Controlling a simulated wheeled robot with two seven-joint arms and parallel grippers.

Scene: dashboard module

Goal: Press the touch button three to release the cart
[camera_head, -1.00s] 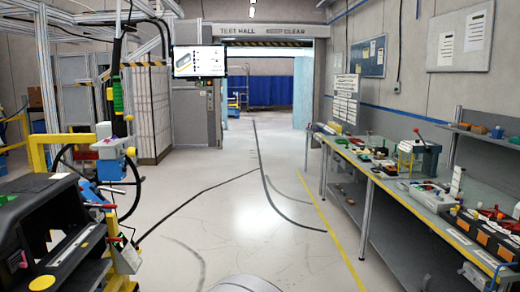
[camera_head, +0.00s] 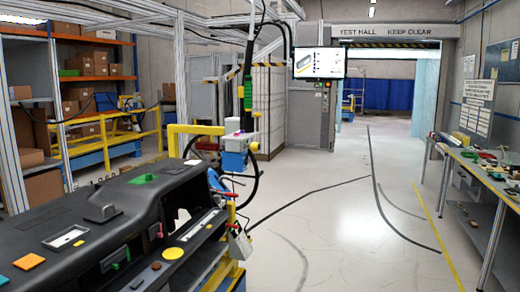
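A black dashboard module (camera_head: 75,225) fills the lower left. It rests on a yellow cart frame (camera_head: 222,274), only partly visible. A small pale box (camera_head: 240,246) with a red part hangs at the module's right end. On the module are a yellow round disc (camera_head: 172,253), an orange square (camera_head: 29,261) and a green piece (camera_head: 143,179). I cannot make out any number three, so I cannot tell which part is the touch button. Neither of my grippers is in view.
A white-and-blue tool unit (camera_head: 238,145) hangs behind the module, by a yellow rail (camera_head: 190,130). A screen (camera_head: 318,63) hangs near the doorway. Shelves with boxes (camera_head: 85,68) stand at left, a workbench (camera_head: 490,175) at right.

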